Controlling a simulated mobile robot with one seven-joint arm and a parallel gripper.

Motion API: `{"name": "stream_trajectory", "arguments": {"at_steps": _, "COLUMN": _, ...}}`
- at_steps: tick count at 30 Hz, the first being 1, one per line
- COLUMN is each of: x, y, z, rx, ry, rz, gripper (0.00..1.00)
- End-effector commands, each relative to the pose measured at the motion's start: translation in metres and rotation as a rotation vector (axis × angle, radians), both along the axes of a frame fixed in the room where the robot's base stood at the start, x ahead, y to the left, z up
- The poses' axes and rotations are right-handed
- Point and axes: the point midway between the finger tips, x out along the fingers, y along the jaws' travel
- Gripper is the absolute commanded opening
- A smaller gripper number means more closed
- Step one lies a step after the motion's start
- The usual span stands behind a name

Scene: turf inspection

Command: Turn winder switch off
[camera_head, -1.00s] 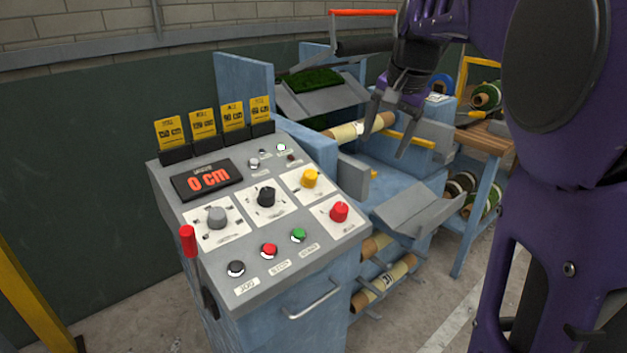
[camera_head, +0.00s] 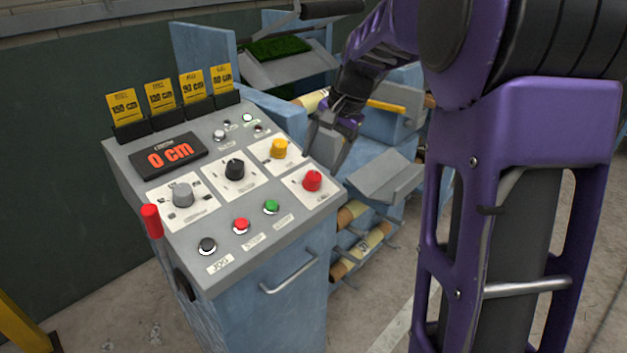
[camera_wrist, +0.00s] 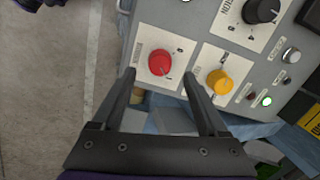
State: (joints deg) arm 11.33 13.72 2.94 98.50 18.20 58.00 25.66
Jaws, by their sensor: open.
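The sloped grey control panel (camera_head: 225,262) carries several rotary knobs on white plates. A red knob (camera_head: 312,181) is at its right corner, a yellow knob (camera_head: 279,148) behind it, a black knob (camera_head: 234,169) and a grey knob (camera_head: 182,195) to the left. The plate labels are too small to read surely, so I cannot tell which is the winder switch. My gripper (camera_head: 326,146) is open and empty by the panel's right edge, near the red and yellow knobs. In the wrist view the red knob (camera_wrist: 160,62) lies between the fingertips, and the yellow knob (camera_wrist: 219,82) is right of them.
Black, red and green push buttons (camera_head: 241,225) line the panel's front. A red-tipped lever (camera_head: 151,220) stands at its left side. A display (camera_head: 170,156) reads 0 cm, with yellow cards (camera_head: 160,95) behind. Blue machinery with rolls (camera_head: 362,252) stands right of the panel.

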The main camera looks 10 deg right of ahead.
Motion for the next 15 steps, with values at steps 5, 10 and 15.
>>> {"name": "stream_trajectory", "arguments": {"at_steps": 5, "x": 0.007, "y": 0.009, "z": -0.036, "rx": 0.001, "ry": 0.003, "rz": 0.001, "gripper": 0.76}}
{"name": "stream_trajectory", "arguments": {"at_steps": 10, "x": 0.013, "y": 0.014, "z": -0.054, "rx": 0.000, "ry": 0.000, "rz": 0.000, "gripper": 0.76}}
{"name": "stream_trajectory", "arguments": {"at_steps": 15, "x": 0.014, "y": 0.016, "z": -0.060, "rx": 0.000, "ry": 0.000, "rz": 0.000, "gripper": 0.76}}
